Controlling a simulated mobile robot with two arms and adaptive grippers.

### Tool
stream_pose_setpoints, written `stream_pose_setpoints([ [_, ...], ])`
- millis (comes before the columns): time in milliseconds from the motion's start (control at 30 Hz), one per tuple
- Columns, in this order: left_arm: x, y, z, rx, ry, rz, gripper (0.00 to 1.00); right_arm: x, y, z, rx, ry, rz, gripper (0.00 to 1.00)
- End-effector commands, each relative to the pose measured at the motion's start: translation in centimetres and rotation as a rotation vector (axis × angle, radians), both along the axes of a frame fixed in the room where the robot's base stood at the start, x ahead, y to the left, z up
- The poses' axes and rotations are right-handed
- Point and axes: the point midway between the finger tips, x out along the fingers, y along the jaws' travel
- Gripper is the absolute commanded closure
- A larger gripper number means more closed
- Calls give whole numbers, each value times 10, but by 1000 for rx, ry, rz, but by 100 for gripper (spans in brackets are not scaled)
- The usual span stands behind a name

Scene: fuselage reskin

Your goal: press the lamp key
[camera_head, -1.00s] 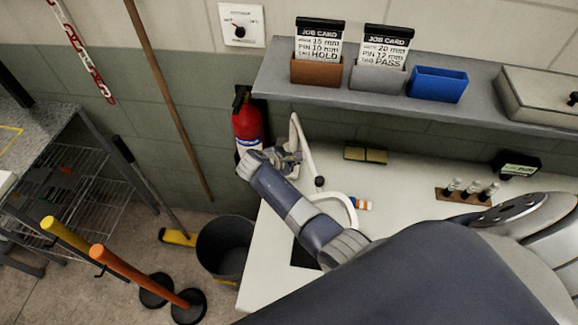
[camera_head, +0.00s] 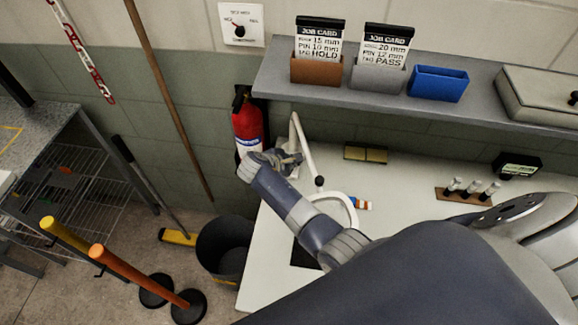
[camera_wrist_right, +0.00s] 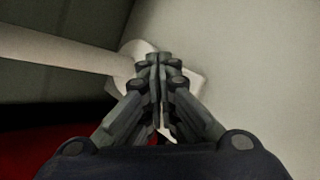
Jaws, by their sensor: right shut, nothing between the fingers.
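The lamp is white, with a slanted arm (camera_head: 305,150) and a ring-shaped head (camera_head: 341,204) over the bench's left part. In the head view my right gripper (camera_head: 290,158) is at the lamp's foot, near the bench's left edge. In the right wrist view the gripper (camera_wrist_right: 158,62) is shut and empty, its fingertips over the pale lamp base (camera_wrist_right: 190,82). The lamp arm (camera_wrist_right: 60,48) runs in from the left there. I cannot make out the key; the fingers cover part of the base. Whether they touch it is unclear. My left gripper is not in view.
A red fire extinguisher (camera_head: 247,125) stands just left of the gripper. A dark bin (camera_head: 222,248) is below the bench edge. A shelf (camera_head: 285,88) with job cards overhangs the bench (camera_head: 420,190). A yellow-brown block (camera_head: 366,154) lies behind the lamp head.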

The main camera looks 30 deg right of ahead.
Motion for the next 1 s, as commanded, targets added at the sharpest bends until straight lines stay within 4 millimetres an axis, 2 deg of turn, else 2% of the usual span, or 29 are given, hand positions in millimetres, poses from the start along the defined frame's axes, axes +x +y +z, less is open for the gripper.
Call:
stream_pose_setpoints([
  [700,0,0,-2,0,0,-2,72,0,0,-3,0,-1,-1,100],
  [1000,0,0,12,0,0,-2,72,0,0,8,0,-1,-1,100],
])
